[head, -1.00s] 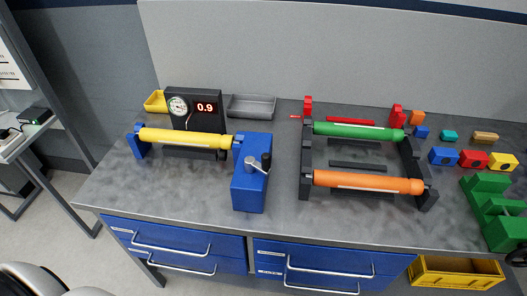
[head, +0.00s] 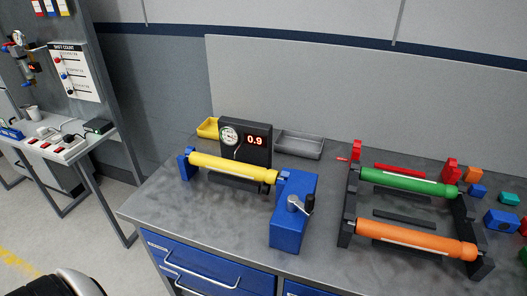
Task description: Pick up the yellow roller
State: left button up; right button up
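The yellow roller (head: 232,169) lies horizontally in the head view, left of centre on the grey workbench (head: 180,210). Its left end sits at a blue end support (head: 184,164). Its right end meets a blue block with a crank (head: 292,222). A dark bar lies under the roller. Neither of my grippers shows in the head view. A dark rounded shape at the bottom left edge may be part of my own body.
A black gauge box (head: 246,142) reading 0.9 stands behind the roller, with a yellow tray (head: 208,128) and a grey tray (head: 299,145). A black rack at right holds a green roller (head: 408,183) and an orange roller (head: 415,240). The bench's front left is clear.

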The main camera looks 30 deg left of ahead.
aim_at(261, 175)
jog(key=u, duration=1.3)
